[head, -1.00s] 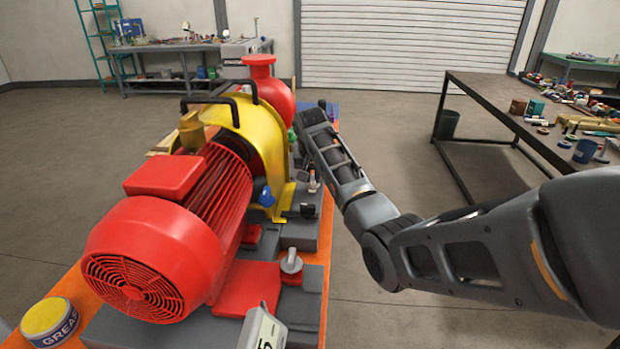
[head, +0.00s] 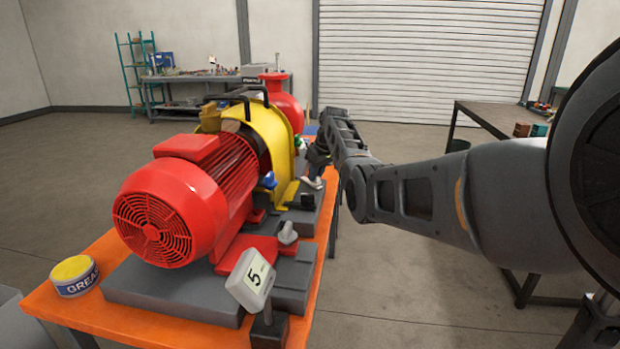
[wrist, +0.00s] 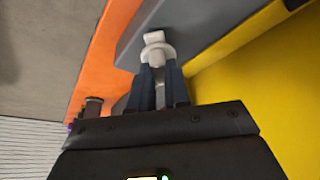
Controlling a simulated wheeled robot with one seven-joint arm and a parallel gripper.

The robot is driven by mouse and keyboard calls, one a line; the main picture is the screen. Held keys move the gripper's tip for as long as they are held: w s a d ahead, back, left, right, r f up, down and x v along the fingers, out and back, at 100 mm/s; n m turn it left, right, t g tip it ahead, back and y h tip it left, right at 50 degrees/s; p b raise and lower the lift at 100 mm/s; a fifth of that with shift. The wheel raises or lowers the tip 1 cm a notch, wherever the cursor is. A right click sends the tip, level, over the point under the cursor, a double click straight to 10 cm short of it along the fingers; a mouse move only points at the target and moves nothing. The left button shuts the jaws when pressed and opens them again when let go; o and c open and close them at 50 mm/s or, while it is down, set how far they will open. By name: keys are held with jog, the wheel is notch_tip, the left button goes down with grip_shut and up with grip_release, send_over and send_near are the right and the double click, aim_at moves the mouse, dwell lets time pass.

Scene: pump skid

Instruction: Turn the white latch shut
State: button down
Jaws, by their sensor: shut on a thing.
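The white latch (wrist: 157,50) shows in the wrist view on a grey base, beside the yellow guard. Its outer end sticks out past my fingertips, and a pale part of it shows between them. My gripper (wrist: 159,72) is shut on it. In the head view my gripper (head: 315,163) is beside the yellow guard (head: 265,135), at the right side of the skid, and the latch (head: 312,182) is a small pale shape just below it. My fingers and wrist hide part of the latch, so its exact angle is hard to tell.
The red motor (head: 165,215) and red pump (head: 284,105) stand left of my arm. A grease tin (head: 74,276) sits at the orange table's left. The floor right of the table is mostly free.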

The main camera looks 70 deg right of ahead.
jog(key=n+b, duration=0.1)
jog(key=n+y+b, duration=0.1)
jog(key=n, duration=0.1)
jog(key=shift+d+f+t, duration=0.1)
jog(key=shift+f+t, duration=0.1)
jog(key=shift+t, duration=0.2)
jog(key=n+y+b, duration=0.1)
jog(key=n+b, duration=0.1)
jog(key=b, duration=0.1)
jog(key=shift+d+f, duration=0.1)
jog(key=n+y+b, duration=0.1)
jog(key=n+b, duration=0.1)
jog(key=b, duration=0.2)
jog(key=shift+n, duration=0.4)
jog(key=shift+n+b, duration=0.3)
jog(key=shift+b, duration=0.15)
jog(key=shift+r, duration=0.25)
jog(key=c, duration=1.1)
grip_release()
